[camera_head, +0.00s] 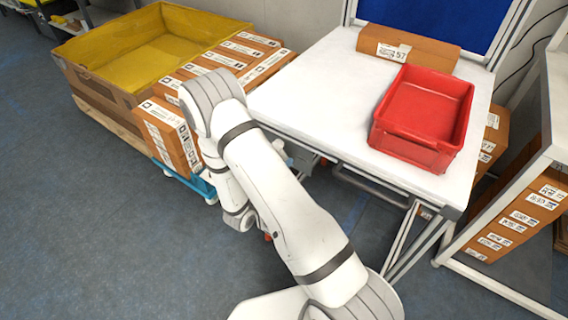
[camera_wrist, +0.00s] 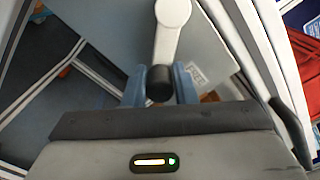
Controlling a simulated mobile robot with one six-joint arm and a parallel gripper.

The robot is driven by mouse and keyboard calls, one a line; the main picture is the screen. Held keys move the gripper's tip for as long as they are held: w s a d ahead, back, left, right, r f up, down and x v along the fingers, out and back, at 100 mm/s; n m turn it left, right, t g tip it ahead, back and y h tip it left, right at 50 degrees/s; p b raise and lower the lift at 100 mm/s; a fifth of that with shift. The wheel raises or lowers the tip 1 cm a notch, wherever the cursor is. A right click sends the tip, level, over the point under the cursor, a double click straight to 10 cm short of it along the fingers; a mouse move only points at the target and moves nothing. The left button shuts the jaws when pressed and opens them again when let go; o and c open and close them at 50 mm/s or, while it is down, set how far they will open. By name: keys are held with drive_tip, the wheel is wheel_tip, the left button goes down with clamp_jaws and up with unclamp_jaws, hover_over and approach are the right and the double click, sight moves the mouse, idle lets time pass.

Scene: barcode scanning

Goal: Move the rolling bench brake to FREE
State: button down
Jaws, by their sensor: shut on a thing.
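The rolling bench (camera_head: 320,85) has a white top and a metal frame, and fills the right middle of the head view. In the wrist view the brake lever (camera_wrist: 172,30) is a white arm with a rounded end and a black knob (camera_wrist: 160,84). My gripper (camera_wrist: 160,92) is shut on the black knob, with a blue-grey finger on each side of it. A pale label (camera_wrist: 197,75) shows beside the right finger, too small to read. In the head view my arm hides the lever and most of the gripper.
A red bin (camera_head: 420,115) and a cardboard box (camera_head: 408,45) stand on the bench top. Left of my arm are brown boxes (camera_head: 165,137) and a large yellow-lined crate (camera_head: 100,92). A shelf with boxes (camera_head: 510,222) stands at right. The floor (camera_head: 80,230) at front left is clear.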

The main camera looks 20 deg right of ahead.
drive_tip(key=shift+s+a+n, duration=0.1)
drive_tip(key=shift+s+n, duration=0.1)
drive_tip(key=shift+n, duration=0.3)
drive_tip(key=shift+s, duration=0.1)
drive_tip(key=c, duration=1.2)
unclamp_jaws()
drive_tip(key=shift+s+a, duration=0.1)
drive_tip(key=shift+a, duration=0.1)
drive_tip(key=v, duration=0.7)
drive_tip(key=shift+b, duration=0.35)
drive_tip(key=shift+s+r, duration=0.1)
drive_tip(key=shift+s, duration=0.05)
